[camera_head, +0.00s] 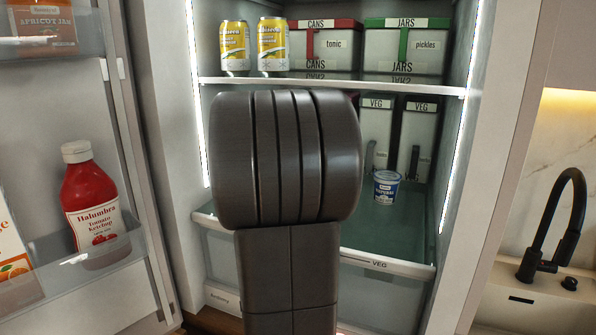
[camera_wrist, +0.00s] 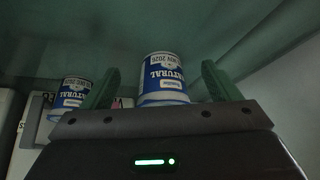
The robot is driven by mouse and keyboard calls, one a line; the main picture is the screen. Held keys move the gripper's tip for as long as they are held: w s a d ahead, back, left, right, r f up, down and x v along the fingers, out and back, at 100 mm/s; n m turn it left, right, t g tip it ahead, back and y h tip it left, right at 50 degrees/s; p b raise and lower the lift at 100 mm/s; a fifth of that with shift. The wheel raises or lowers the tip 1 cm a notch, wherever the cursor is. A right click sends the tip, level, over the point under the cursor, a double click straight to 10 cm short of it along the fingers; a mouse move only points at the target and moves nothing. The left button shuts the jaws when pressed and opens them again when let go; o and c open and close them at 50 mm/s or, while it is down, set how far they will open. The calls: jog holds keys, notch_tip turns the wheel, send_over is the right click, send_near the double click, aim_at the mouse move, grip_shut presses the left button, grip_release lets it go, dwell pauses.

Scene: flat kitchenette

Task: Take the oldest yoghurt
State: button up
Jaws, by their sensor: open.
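One yoghurt pot (camera_wrist: 162,80) is between the two green fingers of my open gripper (camera_wrist: 160,67), with gaps on both sides. The second yoghurt pot (camera_wrist: 72,99) is outside the fingers, to the left. Both carry a small printed date; the middle one seems to read "NOV 2026", the other is too small to read surely. In the head view one yoghurt pot (camera_head: 386,187) stands on the lower glass shelf (camera_head: 408,222); my arm hides the gripper and the shelf behind it.
VEG boxes (camera_head: 413,139) stand behind the pot. Two yellow cans (camera_head: 272,45), a CANS box (camera_head: 338,48) and a JARS box (camera_head: 404,50) are on the upper shelf. The open fridge door at the left holds ketchup (camera_head: 90,205). A drawer (camera_head: 377,290) lies below.

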jog(key=w+p, duration=0.1)
jog(key=w, duration=0.3)
jog(key=shift+w+p, duration=0.2)
jog(key=shift+p, duration=0.1)
jog(key=shift+w+f, duration=0.15)
jog(key=shift+w, duration=0.1)
jog(key=shift+w+f, duration=0.1)
jog(key=shift+f, duration=0.25)
jog(key=shift+c, duration=0.2)
jog(key=c, duration=1)
